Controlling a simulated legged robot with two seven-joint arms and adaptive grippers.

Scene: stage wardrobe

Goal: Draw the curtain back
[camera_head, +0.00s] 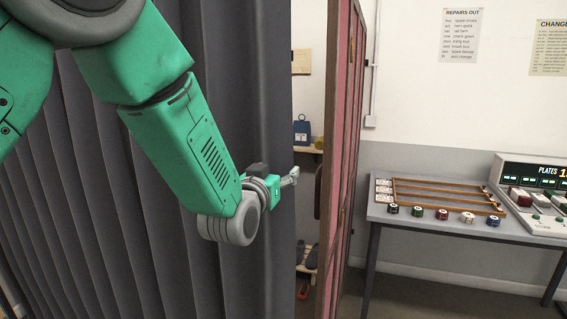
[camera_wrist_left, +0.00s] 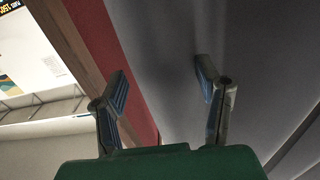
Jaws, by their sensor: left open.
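The dark grey curtain (camera_head: 245,110) hangs in folds across the left half of the head view. Its right edge hangs beside a gap. My left arm crosses in front of it, and my left gripper (camera_head: 291,177) is at that edge. In the left wrist view my left gripper (camera_wrist_left: 160,85) is open, its two fingers apart. Grey cloth of the curtain (camera_wrist_left: 265,50) fills the right and middle of that view, behind the fingers. I cannot tell whether a finger touches the cloth. My right gripper is not in view.
A pink panel with a wooden frame (camera_head: 342,130) stands right of the gap. Through the gap I see shelves with a blue object (camera_head: 302,130) and shoes (camera_head: 311,257). A grey table (camera_head: 400,216) with a rack and console stands at the right.

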